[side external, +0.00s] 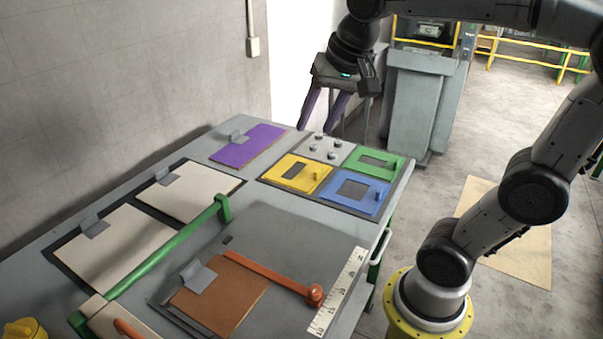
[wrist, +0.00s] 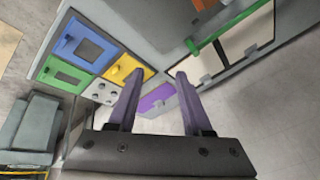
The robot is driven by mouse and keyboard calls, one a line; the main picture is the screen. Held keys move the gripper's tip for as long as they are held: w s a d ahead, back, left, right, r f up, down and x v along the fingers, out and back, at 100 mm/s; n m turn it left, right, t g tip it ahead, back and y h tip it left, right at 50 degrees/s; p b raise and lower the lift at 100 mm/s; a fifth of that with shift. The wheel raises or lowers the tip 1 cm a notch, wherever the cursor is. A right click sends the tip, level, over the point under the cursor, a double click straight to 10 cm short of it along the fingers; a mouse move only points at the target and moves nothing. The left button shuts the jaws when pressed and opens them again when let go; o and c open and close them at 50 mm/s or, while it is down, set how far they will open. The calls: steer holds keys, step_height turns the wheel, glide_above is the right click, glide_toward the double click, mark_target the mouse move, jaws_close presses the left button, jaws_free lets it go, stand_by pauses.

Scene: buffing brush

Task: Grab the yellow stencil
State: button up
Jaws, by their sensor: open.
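The yellow stencil (side external: 294,176) is a flat plate with a dark rectangular cut-out and a small knob. It lies in the near left slot of a group of panels on the table. In the wrist view the yellow stencil (wrist: 128,66) shows beyond my left finger, partly hidden by it. My gripper (side external: 318,128) is open and empty, held above the far end of the table, beyond the yellow stencil. In the wrist view my gripper (wrist: 156,74) has its two purple fingers spread apart.
A green stencil (side external: 370,149) and a blue stencil (side external: 340,204) lie beside the yellow one, with a grey panel with several knobs (side external: 330,141). A purple board (side external: 236,152), a green bar (side external: 160,262) and an orange brush-like tool (side external: 270,278) are also on the table (side external: 300,228).

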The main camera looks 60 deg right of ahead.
steer(key=w+d+m+g, duration=0.1)
steer(key=w+d+m, duration=0.2)
steer(key=w+d, duration=0.3)
steer(key=m+g, duration=0.4)
steer(key=m, duration=0.2)
glide_above(318, 169)
step_height(318, 169, down, 15)
steer(key=shift+y, duration=0.4)
step_height(318, 169, down, 13)
steer(key=shift+s+a+f, duration=0.1)
jaws_close()
